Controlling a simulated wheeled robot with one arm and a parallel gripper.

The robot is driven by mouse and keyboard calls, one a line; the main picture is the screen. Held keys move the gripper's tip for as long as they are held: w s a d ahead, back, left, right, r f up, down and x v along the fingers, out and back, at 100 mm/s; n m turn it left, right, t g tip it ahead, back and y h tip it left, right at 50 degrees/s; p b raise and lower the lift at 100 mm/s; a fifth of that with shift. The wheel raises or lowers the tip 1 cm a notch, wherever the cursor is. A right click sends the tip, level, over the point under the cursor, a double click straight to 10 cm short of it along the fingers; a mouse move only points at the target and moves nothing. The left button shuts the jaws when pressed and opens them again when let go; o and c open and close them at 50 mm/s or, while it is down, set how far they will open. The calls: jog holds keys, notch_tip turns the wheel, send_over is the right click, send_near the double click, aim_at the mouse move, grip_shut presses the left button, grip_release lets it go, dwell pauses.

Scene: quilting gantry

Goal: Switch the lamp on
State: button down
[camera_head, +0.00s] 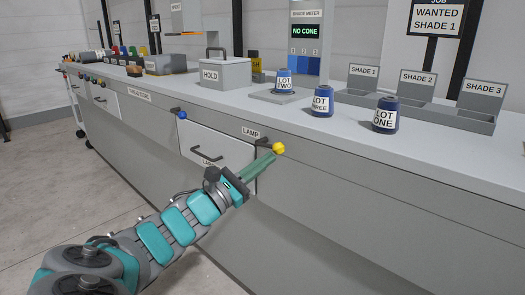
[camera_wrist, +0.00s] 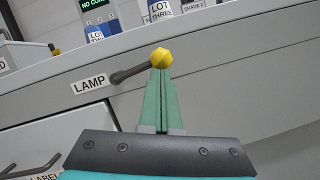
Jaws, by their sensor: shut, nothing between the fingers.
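The lamp control is a dark lever with a yellow knob (camera_head: 278,148) on the front of the bench, right of the LAMP label (camera_head: 251,132). In the wrist view the lever (camera_wrist: 130,73) runs up and right from the LAMP label to the yellow knob (camera_wrist: 162,59). My gripper (camera_head: 272,156) is shut and empty, with its green fingers together. Its fingertips (camera_wrist: 161,72) are at the lower side of the knob; I cannot tell whether they touch it. No lamp itself is clearly visible.
A drawer front marked LABEL (camera_head: 217,156) with a dark handle is left of the lever. A blue knob (camera_head: 182,115) is further left. Blue cones, including LOT ONE (camera_head: 386,115), stand on the bench top. The floor in front of the bench is clear.

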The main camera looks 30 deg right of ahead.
jog(key=shift+s+d+r+p, duration=0.1)
jog(key=shift+s+r+p, duration=0.05)
jog(key=shift+r+p, duration=0.8)
jog(key=shift+f, duration=0.15)
jog(key=d+f+b+v, duration=0.1)
jog(key=f+b+v, duration=0.1)
jog(key=v, duration=1)
jog(key=shift+s+a+f, duration=0.35)
jog(key=shift+s+f, duration=0.1)
jog(key=shift+f, duration=0.05)
jog(key=shift+d, duration=0.1)
